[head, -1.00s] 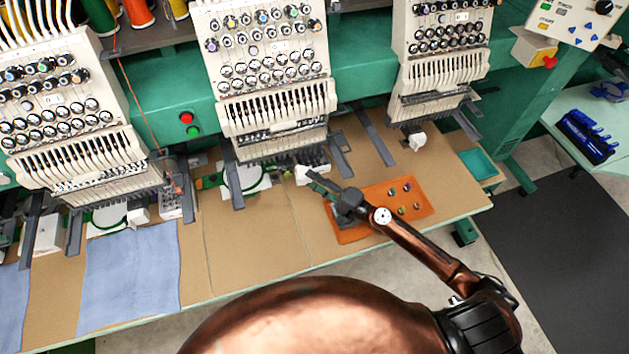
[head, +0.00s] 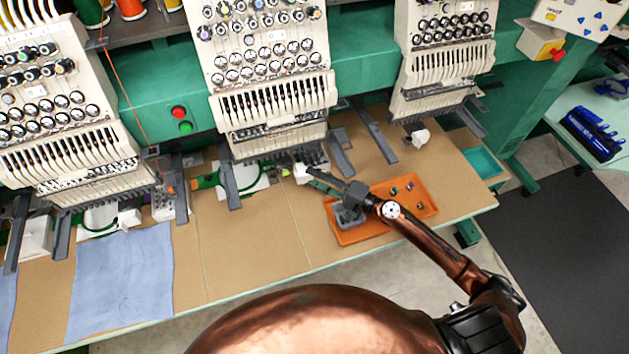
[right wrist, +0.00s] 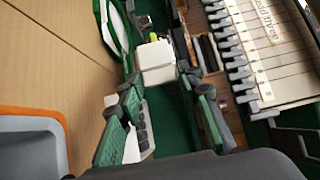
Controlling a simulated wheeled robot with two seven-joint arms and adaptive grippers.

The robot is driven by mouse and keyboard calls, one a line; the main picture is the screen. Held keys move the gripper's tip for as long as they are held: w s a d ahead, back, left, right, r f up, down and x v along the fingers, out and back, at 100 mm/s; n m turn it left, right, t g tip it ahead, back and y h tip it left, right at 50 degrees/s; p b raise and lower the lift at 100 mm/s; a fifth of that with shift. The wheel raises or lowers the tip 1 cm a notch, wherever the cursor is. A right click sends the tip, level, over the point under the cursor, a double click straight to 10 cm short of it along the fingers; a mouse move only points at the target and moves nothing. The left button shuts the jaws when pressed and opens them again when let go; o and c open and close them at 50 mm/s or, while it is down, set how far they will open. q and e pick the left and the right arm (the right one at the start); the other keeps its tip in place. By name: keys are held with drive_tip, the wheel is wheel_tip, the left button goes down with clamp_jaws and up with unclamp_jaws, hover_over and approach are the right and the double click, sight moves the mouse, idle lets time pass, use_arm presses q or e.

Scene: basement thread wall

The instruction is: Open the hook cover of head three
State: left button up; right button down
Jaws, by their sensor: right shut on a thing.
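The hook cover is a small white block (head: 301,173) under the front of the middle head in view (head: 272,100). It also shows in the right wrist view (right wrist: 157,60), between the tips of my right gripper (right wrist: 160,85). In the head view my right gripper (head: 314,173) comes in from the right, low over the table, and is shut on the cover. The fingers hide part of the cover, and I cannot tell how far it is turned. No head number is readable. My left gripper is not in view.
An orange tray (head: 425,208) with small bobbins and a grey bin (head: 347,218) lies under my right arm. Grey bracket arms (head: 341,152) hang beside the cover. Other heads stand left (head: 70,150) and right (head: 440,70). Blue cloth (head: 122,280) lies at left. The front middle tabletop is clear.

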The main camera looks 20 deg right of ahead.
drive_tip(key=c, duration=1.7)
unclamp_jaws()
drive_tip(key=shift+d, duration=0.1)
drive_tip(key=v, duration=1.2)
